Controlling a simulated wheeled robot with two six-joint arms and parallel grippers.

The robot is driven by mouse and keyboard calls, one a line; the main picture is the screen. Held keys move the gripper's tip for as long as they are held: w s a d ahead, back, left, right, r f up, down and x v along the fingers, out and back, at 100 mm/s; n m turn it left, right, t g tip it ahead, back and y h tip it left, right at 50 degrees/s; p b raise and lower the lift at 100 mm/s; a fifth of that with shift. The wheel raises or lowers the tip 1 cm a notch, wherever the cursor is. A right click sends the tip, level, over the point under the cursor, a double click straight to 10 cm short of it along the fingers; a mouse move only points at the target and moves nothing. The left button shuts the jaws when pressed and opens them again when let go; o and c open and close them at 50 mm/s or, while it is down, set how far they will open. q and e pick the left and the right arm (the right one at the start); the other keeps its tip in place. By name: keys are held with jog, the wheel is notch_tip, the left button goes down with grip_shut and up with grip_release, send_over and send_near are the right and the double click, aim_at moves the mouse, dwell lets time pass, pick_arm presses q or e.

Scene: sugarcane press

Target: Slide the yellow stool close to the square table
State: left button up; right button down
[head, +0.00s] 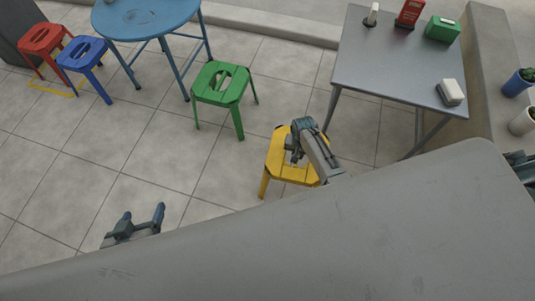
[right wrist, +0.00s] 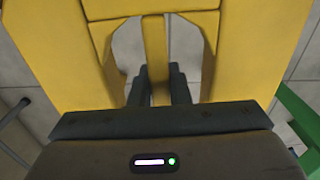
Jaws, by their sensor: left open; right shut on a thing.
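The yellow stool (head: 276,160) stands on the tiled floor, just left of and nearer than the square grey table (head: 388,58). A gap of floor shows between its seat and the table's near left leg. My right gripper (head: 298,150) is over the seat. In the right wrist view my right gripper (right wrist: 160,85) is shut on the bar between the openings of the yellow seat (right wrist: 70,60). The stool's lower legs are partly hidden. My left gripper (head: 143,216) is open and empty, low at the left, away from the stool.
A green stool (head: 222,84) stands left of the yellow one. A round blue table (head: 145,18), a red stool (head: 46,38) and a blue stool (head: 82,54) are farther left. A green box (head: 442,29) sits on the square table. A large grey surface fills the foreground.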

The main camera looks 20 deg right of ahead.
jog(key=shift+d, duration=0.1)
pick_arm(q)
jog(key=shift+s+f, duration=0.3)
jog(key=shift+s, duration=0.05)
jog(key=shift+r, duration=0.1)
pick_arm(e)
jog(key=shift+s+d+r, duration=0.1)
jog(key=shift+s+d+p, duration=0.6)
jog(key=shift+s+d, duration=0.05)
jog(key=shift+d, duration=0.35)
jog(key=shift+s+d+p, duration=0.65)
jog(key=shift+d, duration=0.35)
jog(key=shift+s+d+p, duration=0.6)
jog(key=shift+s+d, duration=0.05)
jog(key=shift+d, duration=0.35)
pick_arm(q)
jog(key=shift+d+r+p, duration=0.1)
jog(key=shift+r+p, duration=0.6)
jog(key=shift+r, duration=1.75)
pick_arm(e)
jog(key=shift+s+d, duration=0.65)
jog(key=shift+d, duration=0.35)
jog(key=shift+s+d, duration=0.65)
jog(key=shift+d, duration=0.3)
